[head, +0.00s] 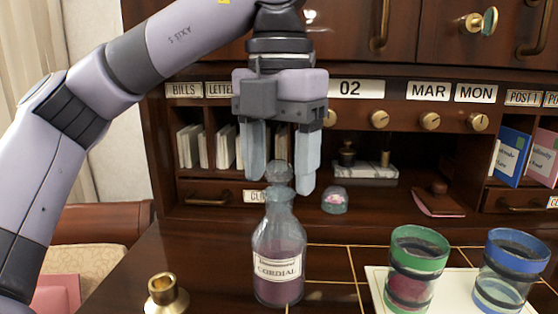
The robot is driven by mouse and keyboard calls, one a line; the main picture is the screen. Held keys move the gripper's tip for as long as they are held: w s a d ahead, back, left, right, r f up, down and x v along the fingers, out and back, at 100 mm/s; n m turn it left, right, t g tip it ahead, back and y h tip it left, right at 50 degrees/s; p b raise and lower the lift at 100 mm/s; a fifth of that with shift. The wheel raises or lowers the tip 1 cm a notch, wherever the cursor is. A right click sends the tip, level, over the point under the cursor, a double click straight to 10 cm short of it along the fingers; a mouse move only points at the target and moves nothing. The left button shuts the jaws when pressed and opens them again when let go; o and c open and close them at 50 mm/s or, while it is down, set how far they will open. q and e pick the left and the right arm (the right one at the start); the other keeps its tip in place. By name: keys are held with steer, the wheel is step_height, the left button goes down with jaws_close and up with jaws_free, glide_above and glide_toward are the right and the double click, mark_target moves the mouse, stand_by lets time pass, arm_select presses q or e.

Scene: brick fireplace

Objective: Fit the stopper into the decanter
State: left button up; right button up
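The glass decanter (279,240) stands upright on the desk, with a "CORDIAL" label and dark purple liquid in its lower part. The round glass stopper (280,172) is at the top of the decanter's neck, upright and in line with it. I cannot tell how deep it sits. My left gripper (280,185) points straight down above the decanter, its two pale fingers apart on either side of the stopper. It looks open, with the stopper between the fingers and no clear grip on it. My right gripper is not in view.
A brass candlestick-like piece (166,296) stands at the front left. A green-rimmed glass (414,268) and a blue-rimmed glass (507,270) stand on a pale tray (377,281) at right. A glass paperweight (335,200) and a wooden blotter (438,200) lie behind. Pigeonholes close the back.

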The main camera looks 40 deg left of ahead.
mark_target(279, 161)
arm_select(q)
steer(key=shift+r+p, duration=1.7)
steer(key=shift+r, duration=1.9)
